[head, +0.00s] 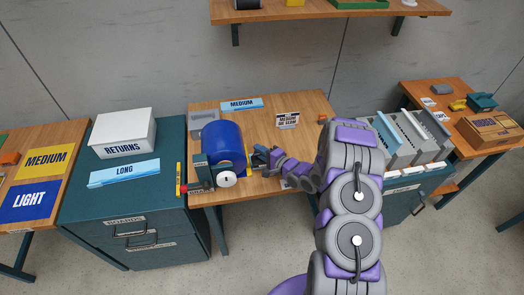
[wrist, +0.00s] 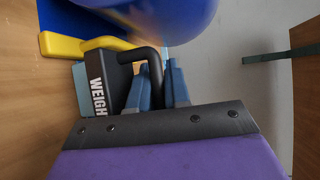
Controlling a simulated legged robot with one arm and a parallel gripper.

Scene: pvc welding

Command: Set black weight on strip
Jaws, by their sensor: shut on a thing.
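The black weight (wrist: 105,85), lettered "WEIGH" in white, shows in the wrist view with its black loop handle. My gripper (wrist: 158,80) has its blue-grey fingers shut on that handle. In the head view my gripper (head: 265,153) is just right of the big blue cylinder (head: 222,143), and the weight there is too small to make out clearly. The blue cylinder (wrist: 165,15) also shows above the weight in the wrist view. A yellow piece (wrist: 85,44) lies beside the weight's far end. Light blue edges show behind the weight; I cannot tell whether these are the strip, or whether the weight touches anything.
A teal cabinet with a "RETURNS" box (head: 123,133) stands left. Grey racks (head: 405,140) stand right. A shelf (head: 330,10) hangs above.

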